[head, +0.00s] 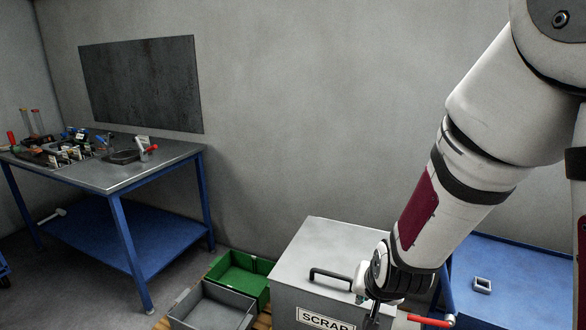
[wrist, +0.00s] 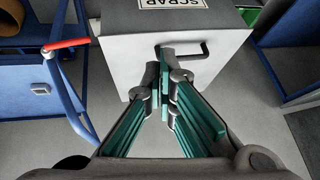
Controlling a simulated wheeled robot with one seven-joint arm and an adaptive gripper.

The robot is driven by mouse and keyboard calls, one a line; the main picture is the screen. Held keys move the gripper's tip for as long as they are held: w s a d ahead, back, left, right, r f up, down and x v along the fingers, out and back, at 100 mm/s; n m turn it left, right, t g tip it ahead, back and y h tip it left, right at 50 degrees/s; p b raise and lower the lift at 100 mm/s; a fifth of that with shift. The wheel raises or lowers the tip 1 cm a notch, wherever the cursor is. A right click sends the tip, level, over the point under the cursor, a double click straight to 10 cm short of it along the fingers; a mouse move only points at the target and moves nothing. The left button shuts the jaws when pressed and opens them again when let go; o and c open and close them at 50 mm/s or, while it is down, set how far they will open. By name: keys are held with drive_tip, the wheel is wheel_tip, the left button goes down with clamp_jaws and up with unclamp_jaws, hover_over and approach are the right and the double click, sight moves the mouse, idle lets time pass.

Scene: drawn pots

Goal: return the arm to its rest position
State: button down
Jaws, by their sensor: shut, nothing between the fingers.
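My arm (head: 424,205) reaches down from the upper right in the head view, its wrist low beside the grey scrap bin (head: 330,262). My gripper (wrist: 167,85) shows in the wrist view with its teal-sided fingers together and nothing between them. In the head view the gripper is mostly hidden and cut off by the bottom edge.
A blue-legged workbench (head: 120,172) with tools and small items stands at the left. Green (head: 240,278) and grey (head: 212,308) crates sit beside the bin. A blue surface (head: 515,270) and a red-handled bar (wrist: 66,44) are near my arm. Wall space above the bin is clear.

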drive_tip(key=s+r+n+y, duration=0.1)
drive_tip(key=s+r, duration=0.3)
drive_tip(key=r, duration=0.2)
drive_tip(key=s+r+n, duration=0.1)
drive_tip(key=s+r, duration=0.3)
drive_tip(key=r, duration=0.3)
drive_tip(key=s+d+r+n, duration=0.1)
drive_tip(key=s+d+r, duration=0.1)
drive_tip(key=s, duration=0.5)
drive_tip(key=s+d+r+n+g, duration=0.1)
drive_tip(key=s+d+r, duration=0.1)
drive_tip(key=s+r, duration=0.2)
drive_tip(key=s, duration=0.3)
drive_tip(key=shift+s+r+g+h, duration=0.25)
drive_tip(key=shift+r+g+h, duration=0.05)
drive_tip(key=shift+r+h, duration=0.1)
